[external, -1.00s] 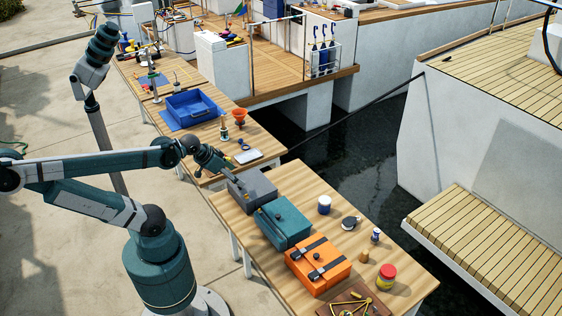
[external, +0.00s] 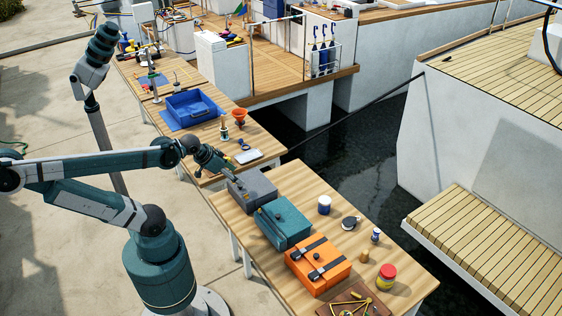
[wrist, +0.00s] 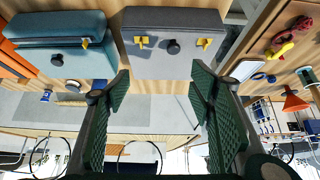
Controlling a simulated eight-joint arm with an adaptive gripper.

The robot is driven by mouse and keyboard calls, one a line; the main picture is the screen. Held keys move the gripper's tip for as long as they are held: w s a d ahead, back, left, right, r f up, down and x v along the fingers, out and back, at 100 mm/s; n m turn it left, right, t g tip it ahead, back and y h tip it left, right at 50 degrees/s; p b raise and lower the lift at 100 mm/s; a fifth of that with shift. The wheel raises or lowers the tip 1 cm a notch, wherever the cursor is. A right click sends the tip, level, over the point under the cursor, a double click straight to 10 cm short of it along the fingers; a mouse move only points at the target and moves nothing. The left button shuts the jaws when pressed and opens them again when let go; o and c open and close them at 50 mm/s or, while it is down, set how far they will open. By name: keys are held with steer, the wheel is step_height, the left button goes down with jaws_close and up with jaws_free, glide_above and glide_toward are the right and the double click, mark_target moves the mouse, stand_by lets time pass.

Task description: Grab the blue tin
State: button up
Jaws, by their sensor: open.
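The blue tin (external: 324,205), with a white top, stands upright on the near wooden table, just beyond the teal case (external: 283,223). My gripper (external: 230,170) is over the far end of this table, by the grey case (external: 251,190), well left of the tin. In the wrist view my gripper (wrist: 158,88) is open, with nothing between its green fingers; the grey case (wrist: 172,45) lies ahead of them.
A round black-and-white item (external: 350,222) lies right of the tin. A blue tray (external: 192,109) and an orange funnel (external: 239,116) are on the farther table. Water lies beyond.

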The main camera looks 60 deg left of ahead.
steer(key=w+d+r+m+g+h+p, duration=0.1)
steer(key=w+d+r+m+p, duration=0.3)
steer(key=w, duration=0.6)
steer(key=m+g+h+p, duration=0.25)
steer(key=m+p, duration=0.35)
steer(key=p, duration=0.5)
glide_above(322, 199)
steer(key=s+a, duration=0.1)
steer(key=shift+g, duration=0.45)
steer(key=shift+s+a+f, duration=0.1)
steer(key=shift+f, duration=2.8)
steer(key=shift+a+f, duration=0.1)
steer(key=shift+f, duration=2.75)
steer(key=shift+f, duration=0.1)
steer(key=shift+b+x, duration=0.4)
steer(key=shift+x, duration=0.75)
